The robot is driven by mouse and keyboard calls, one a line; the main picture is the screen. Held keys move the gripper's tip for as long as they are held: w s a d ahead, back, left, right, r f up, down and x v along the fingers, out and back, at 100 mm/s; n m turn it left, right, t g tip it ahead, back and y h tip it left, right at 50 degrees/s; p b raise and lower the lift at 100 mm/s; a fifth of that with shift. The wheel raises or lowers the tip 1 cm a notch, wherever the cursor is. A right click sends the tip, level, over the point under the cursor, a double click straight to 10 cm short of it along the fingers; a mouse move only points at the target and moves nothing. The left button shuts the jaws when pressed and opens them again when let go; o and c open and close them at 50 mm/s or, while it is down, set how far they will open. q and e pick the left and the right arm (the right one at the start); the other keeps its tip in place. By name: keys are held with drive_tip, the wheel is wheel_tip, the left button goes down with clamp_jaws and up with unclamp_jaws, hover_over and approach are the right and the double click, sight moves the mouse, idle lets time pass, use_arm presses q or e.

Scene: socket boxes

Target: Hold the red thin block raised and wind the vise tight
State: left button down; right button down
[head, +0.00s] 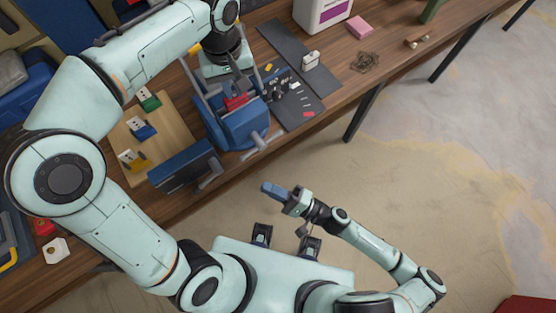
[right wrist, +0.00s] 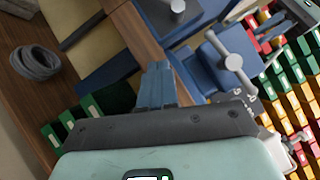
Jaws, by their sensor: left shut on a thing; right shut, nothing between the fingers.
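The blue vise (head: 243,128) stands at the table's front edge, with its grey winding handle (head: 255,141) facing out toward me. The red thin block (head: 236,102) is at the top of the vise jaws. My left gripper (head: 240,89) reaches down from above and is shut on the block, partly hiding it. I cannot tell whether the jaws touch the block. My right gripper (head: 275,190) is shut and empty, off the table's front edge and apart from the vise. In the right wrist view its blue fingers (right wrist: 158,86) are together, and a grey handle (right wrist: 230,60) shows beyond them.
A wooden board (head: 180,150) left of the vise holds socket boxes on green, blue and yellow bases. A dark mat (head: 285,60) with small parts lies right of the vise. A dark blue box-like thing (head: 182,166) stands at the front edge. Open floor lies before the table.

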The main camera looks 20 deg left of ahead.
drive_tip(key=w+d+f+n+g+h, duration=0.2)
drive_tip(key=d+f+n+g+h, duration=0.2)
drive_tip(key=d+f+n+g, duration=0.45)
drive_tip(key=w+d+r+n+g+h, duration=0.15)
drive_tip(key=w+r+n+h, duration=0.3)
drive_tip(key=w+n, duration=0.7)
drive_tip(key=w+a+r+n+h, duration=0.15)
drive_tip(key=r+n, duration=0.55)
drive_tip(key=r, duration=0.7)
drive_tip(key=w+a+r+n+h, duration=0.1)
drive_tip(key=w+r+n+h, duration=0.2)
drive_tip(key=r+n, duration=0.8)
drive_tip(key=m, duration=0.3)
approach(276, 134)
drive_tip(key=s+a+f, duration=0.2)
drive_tip(key=s+a, duration=0.1)
drive_tip(key=shift+f+t, duration=0.3)
drive_tip(key=shift+f, duration=0.45)
